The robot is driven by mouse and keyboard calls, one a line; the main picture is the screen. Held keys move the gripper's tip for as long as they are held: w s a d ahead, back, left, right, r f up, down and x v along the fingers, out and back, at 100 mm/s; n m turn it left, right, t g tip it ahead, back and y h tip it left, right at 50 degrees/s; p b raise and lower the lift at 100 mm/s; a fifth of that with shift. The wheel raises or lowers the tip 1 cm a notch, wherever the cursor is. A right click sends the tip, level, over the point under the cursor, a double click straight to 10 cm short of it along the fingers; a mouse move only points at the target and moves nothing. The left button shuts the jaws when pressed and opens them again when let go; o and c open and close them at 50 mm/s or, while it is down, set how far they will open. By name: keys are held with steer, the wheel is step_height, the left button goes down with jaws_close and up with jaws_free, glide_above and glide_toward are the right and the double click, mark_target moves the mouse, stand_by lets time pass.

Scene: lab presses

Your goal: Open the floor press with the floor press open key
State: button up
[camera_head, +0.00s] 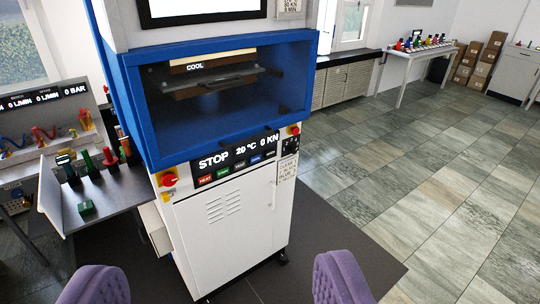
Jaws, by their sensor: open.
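The floor press is a white cabinet (235,225) with a blue-framed chamber (150,120) above it, in the middle left of the view. Inside the chamber are dark plates (205,80) with a handle and a "COOL" label. The control panel (235,152) below the chamber reads STOP, 20 °C and 0 KN. Its row of small coloured keys (238,167) starts with a red HEAT key (205,179); the other labels are too small to read, so I cannot tell which key is open. My gripper (218,284), with purple fingers, is open and empty, lower in the view than the panel.
A red knob (168,179) is left of the panel and a red button (294,130) right of it. A grey side table (115,200) with coloured pieces stands at the left. Tiled floor (430,170) is free at the right. A bench (425,50) and cardboard boxes (482,65) stand far back.

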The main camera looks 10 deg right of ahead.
jaws_close()
stand_by(1.8)
